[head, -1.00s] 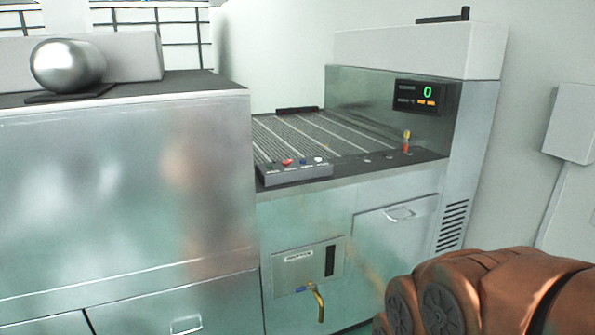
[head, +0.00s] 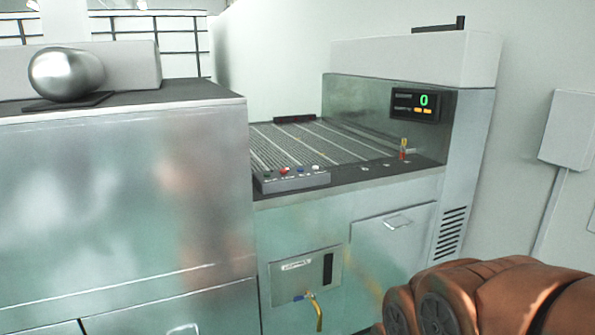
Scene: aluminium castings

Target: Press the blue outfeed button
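A small grey control box (head: 292,180) sits at the front left corner of the ribbed conveyor bed. On its top is a row of small buttons: a dark one at the left, a red one (head: 284,170), a blue one (head: 300,169) and a white one (head: 315,168). Nothing touches the buttons. An orange-brown part of my arm (head: 490,295) fills the lower right corner. My gripper is not in view.
The ribbed bed (head: 330,143) lies in a metal machine with a display (head: 417,104) reading a green 0. A metal cabinet (head: 120,210) with a shiny rounded object (head: 65,73) on top stands left.

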